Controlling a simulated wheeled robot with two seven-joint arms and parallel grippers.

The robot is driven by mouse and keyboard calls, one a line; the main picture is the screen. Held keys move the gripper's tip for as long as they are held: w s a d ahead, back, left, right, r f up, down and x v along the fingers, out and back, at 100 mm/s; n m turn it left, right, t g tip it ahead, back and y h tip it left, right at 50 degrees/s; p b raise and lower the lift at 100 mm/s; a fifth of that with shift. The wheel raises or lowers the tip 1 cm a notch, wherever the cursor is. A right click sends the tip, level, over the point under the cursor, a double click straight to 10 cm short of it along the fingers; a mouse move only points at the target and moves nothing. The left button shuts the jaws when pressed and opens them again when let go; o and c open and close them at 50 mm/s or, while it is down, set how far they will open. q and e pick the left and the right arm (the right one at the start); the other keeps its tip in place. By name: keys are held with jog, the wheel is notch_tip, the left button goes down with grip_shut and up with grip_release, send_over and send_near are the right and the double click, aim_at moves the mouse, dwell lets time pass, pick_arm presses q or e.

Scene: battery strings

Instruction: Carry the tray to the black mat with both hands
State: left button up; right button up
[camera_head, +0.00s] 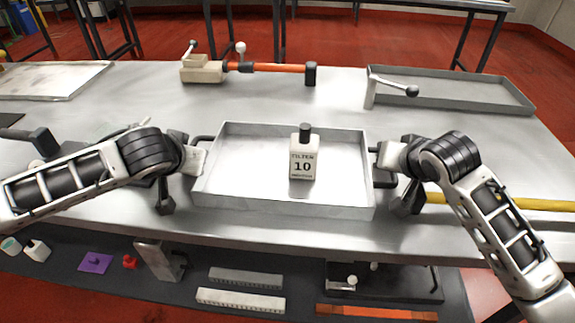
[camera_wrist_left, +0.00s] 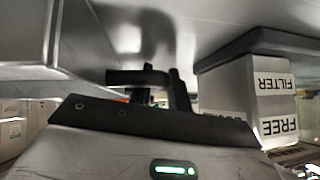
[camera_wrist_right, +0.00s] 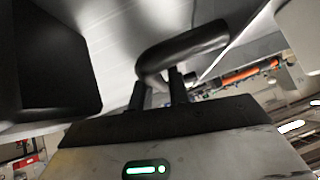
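The grey metal tray (camera_head: 285,207) sits at the middle of the table, level, with a black handle at each end. A white bottle with a black cap (camera_head: 303,160), marked 10, stands upright in it. My left gripper (camera_head: 197,155) is at the left handle; in the left wrist view its fingers close on the black handle (camera_wrist_left: 135,78). My right gripper (camera_head: 383,158) is at the right handle; in the right wrist view its fingers close on that handle (camera_wrist_right: 190,46).
Behind the tray lies an orange-handled tool (camera_head: 275,68). A shallow grey tray (camera_head: 460,92) is at back right, a pale sheet (camera_head: 50,82) at back left. A yellow bar (camera_head: 500,202) lies right, partly behind my right arm. A lower shelf holds small parts.

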pick_arm(q)
grip_shut()
pick_arm(e)
grip_shut()
dwell(1.1)
pick_arm(q)
jog(key=shift+w+r, duration=0.1)
jog(key=shift+r, duration=0.2)
pick_arm(e)
jog(key=shift+r, duration=0.25)
